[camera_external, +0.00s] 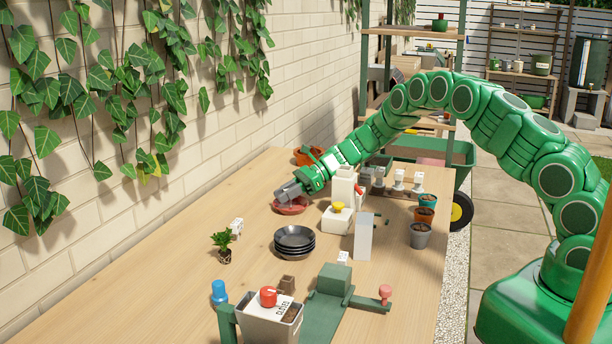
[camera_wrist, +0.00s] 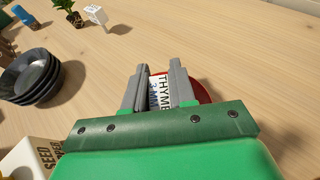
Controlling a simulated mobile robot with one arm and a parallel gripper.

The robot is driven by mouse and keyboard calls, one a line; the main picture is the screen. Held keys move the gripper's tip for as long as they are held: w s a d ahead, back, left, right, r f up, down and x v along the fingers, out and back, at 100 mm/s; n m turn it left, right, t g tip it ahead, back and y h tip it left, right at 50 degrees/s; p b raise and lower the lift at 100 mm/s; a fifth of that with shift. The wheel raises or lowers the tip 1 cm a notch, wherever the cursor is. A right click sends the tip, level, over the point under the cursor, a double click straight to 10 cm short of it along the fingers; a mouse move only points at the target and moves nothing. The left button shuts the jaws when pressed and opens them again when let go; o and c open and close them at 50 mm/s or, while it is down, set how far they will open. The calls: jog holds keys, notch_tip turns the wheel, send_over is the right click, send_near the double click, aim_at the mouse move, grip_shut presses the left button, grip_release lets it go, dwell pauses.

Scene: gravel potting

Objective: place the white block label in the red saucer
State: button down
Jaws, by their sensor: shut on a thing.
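My gripper (camera_external: 283,197) is low over the far left part of the bench, at the red saucer (camera_external: 292,208). In the wrist view my gripper (camera_wrist: 160,88) is shut on a white block label (camera_wrist: 160,91) printed with "THYME". The red saucer's rim (camera_wrist: 204,92) shows beyond the right finger, so the label is over or within the saucer. I cannot tell whether it touches the saucer floor. The fingers hide most of the label and the saucer, and the label is hidden in the external view.
A stack of black saucers (camera_external: 294,243) stands nearer. A small plant (camera_external: 222,246) and another white block (camera_external: 236,227) are at the left. A white seed dispenser (camera_external: 338,215) stands close on the right. Small pots (camera_external: 424,235) line the right edge. Bare bench lies left of the saucer.

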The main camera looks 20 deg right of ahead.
jog(key=shift+f, duration=0.15)
jog(key=c, duration=0.9)
grip_release()
jog(key=shift+c, duration=0.2)
jog(key=shift+r, duration=0.2)
jog(key=v, duration=1.2)
jog(key=shift+f, duration=0.1)
